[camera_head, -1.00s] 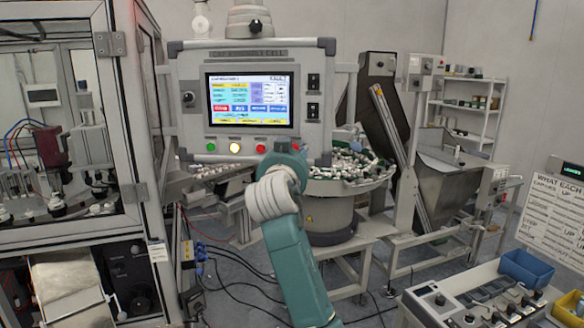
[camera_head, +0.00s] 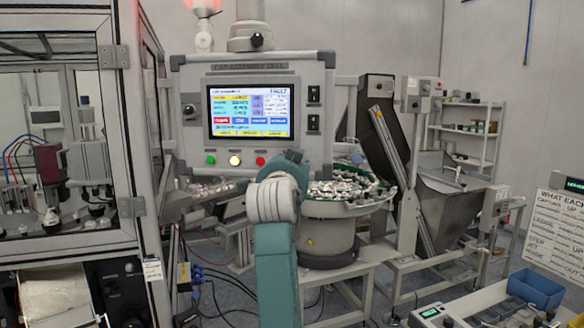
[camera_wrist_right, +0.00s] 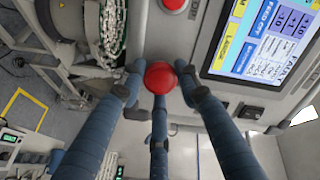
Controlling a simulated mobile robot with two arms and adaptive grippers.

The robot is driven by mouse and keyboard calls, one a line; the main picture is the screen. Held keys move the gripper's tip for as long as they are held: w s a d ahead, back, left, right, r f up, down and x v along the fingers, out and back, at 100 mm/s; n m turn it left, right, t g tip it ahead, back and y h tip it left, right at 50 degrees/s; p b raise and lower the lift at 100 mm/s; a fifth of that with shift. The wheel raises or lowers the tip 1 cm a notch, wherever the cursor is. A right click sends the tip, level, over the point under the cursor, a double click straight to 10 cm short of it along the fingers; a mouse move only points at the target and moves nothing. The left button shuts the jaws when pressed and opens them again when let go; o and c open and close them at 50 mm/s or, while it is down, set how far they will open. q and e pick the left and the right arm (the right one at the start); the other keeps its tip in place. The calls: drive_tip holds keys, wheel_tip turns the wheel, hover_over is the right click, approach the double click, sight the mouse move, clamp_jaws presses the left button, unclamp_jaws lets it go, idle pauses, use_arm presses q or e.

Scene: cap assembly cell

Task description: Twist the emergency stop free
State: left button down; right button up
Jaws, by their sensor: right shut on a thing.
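The emergency stop is a round red knob (camera_wrist_right: 158,77) on the underside area of the grey panel in the right wrist view. My right gripper (camera_wrist_right: 160,88) has its dark blue fingers around the knob and is shut on it. In the head view my teal right arm reaches up to the panel's lower right and hides the emergency stop and the fingers. The operator panel (camera_head: 190,75) has a lit screen (camera_head: 250,108) with what reads as FAULT at its upper right. My left gripper is not in view.
A bowl feeder (camera_head: 345,190) stands behind the arm. A glazed machine enclosure (camera_head: 125,110) is at the left. A stack light (camera_head: 203,8) glows reddish above.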

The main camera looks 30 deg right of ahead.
drive_tip(key=shift+s+r, duration=0.1)
drive_tip(key=shift+r, duration=0.25)
drive_tip(key=o, duration=1.2)
drive_tip(key=shift+d, duration=0.1)
drive_tip(key=shift+f, duration=0.15)
drive_tip(key=v, duration=1.2)
drive_tip(key=shift+d+f, duration=0.1)
